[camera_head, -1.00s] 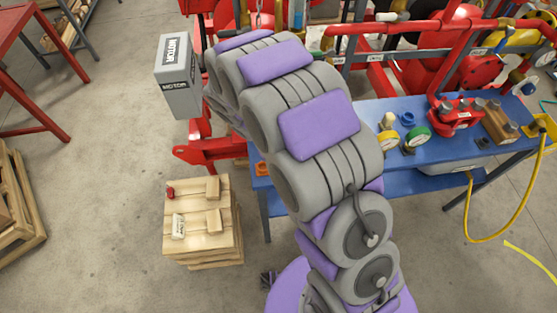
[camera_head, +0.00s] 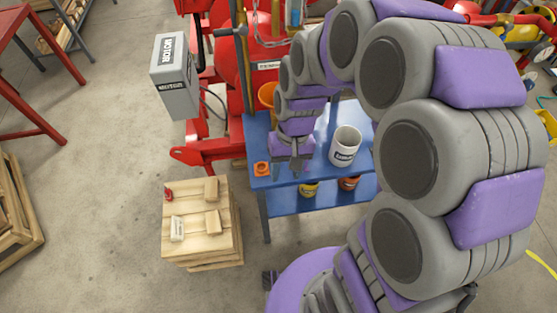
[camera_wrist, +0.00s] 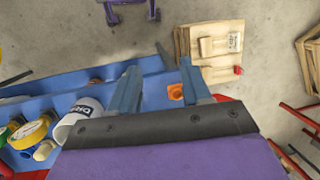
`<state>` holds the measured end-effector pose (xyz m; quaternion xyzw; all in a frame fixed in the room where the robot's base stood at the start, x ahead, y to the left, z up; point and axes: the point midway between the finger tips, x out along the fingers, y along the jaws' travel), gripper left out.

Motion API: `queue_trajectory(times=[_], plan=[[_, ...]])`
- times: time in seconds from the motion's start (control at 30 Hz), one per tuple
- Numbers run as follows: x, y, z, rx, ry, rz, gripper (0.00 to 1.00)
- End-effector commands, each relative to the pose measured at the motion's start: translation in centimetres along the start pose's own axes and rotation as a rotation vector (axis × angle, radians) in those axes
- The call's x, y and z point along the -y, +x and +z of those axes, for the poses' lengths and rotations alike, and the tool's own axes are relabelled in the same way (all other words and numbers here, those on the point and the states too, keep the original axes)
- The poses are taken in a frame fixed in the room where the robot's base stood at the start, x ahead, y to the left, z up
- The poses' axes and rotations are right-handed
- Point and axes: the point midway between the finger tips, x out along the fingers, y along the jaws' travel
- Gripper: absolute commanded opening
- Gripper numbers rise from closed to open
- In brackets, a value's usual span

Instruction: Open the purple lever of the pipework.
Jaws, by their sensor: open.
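I cannot make out the purple lever in either current view; the purple that shows is on my own body. Pipework shows as a brass-coloured upright pipe (camera_head: 244,62) at the top centre and red pipes (camera_head: 492,18) at the top right, with my arm hiding much between them. My gripper (camera_head: 287,174) hangs over the blue bench, left of a white labelled cup. In the wrist view my gripper (camera_wrist: 160,66) has its two fingers spread, with nothing held between them.
The blue bench (camera_head: 284,204) carries the white cup (camera_head: 345,150) and a small orange part (camera_head: 261,169). A grey motor box (camera_head: 175,77) stands at the left on red framework. A wooden crate (camera_head: 232,228) with small parts stands front left. Open floor lies around it.

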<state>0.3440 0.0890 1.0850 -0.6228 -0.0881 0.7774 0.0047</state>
Motion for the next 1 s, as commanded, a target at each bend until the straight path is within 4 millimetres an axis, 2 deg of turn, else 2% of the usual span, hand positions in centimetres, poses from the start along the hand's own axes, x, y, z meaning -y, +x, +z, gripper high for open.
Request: queue_trajectory(times=[0.4, 0.87, 1.0], plan=[[2.7, -3.3, 1.2, -0.134, 0.09, -0.215, 0.48], [3.2, -4.0, 1.4, -0.159, 0.108, -0.256, 0.48], [3.4, -3.9, 1.0, -0.167, 0.112, -0.259, 0.37]])
